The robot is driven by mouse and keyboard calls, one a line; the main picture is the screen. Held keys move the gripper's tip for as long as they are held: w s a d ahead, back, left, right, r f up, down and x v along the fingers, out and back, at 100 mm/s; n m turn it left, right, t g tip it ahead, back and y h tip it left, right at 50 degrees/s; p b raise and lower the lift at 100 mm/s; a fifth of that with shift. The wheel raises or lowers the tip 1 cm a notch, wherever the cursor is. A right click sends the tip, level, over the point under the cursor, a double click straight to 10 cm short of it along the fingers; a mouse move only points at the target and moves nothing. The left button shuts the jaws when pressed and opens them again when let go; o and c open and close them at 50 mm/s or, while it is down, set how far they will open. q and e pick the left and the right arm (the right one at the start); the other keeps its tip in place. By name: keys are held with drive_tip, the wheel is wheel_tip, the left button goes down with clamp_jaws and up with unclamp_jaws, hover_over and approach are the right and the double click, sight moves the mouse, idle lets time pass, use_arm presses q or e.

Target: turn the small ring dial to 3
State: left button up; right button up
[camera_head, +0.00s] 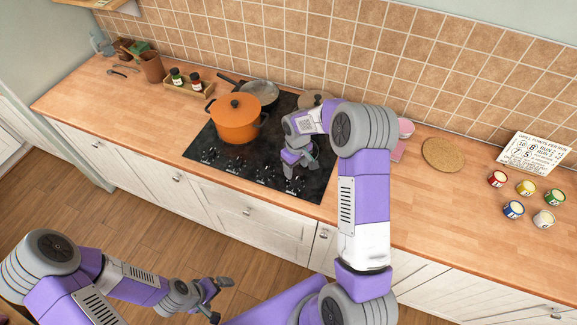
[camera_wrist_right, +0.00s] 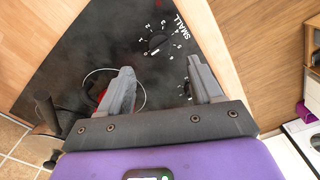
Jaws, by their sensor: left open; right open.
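The dial marked SMALL (camera_wrist_right: 157,42) is a small black knob on the dark hob, with white numbers from 0 to 6 around it. Its pointer appears to face the 0 side, but it is small and hard to read. My right gripper (camera_wrist_right: 160,64) is open and empty, with its fingertips a little short of this dial and apart from it. In the head view my right gripper (camera_head: 299,168) hangs over the right front of the black hob (camera_head: 225,170). My left gripper (camera_head: 221,300) is open and empty, low in front of the cabinets.
A second dial (camera_wrist_right: 187,88) is partly hidden by the right-hand finger. An orange pot (camera_head: 236,122) stands on the hob, with a grey pan (camera_head: 260,91) behind it. A pink cup (camera_head: 405,127) and a round cork mat (camera_head: 441,155) lie to the right. Several small tins stand farther right.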

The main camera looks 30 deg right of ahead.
sight(296, 180)
drive_tip(key=f, duration=0.7)
drive_tip(key=shift+s, duration=0.2)
drive_tip(key=shift+w+f+p, duration=0.1)
drive_tip(key=shift+f+p, duration=0.1)
drive_tip(key=shift+p, duration=0.1)
drive_tip(key=c, duration=1.1)
drive_tip(key=shift+o, duration=0.2)
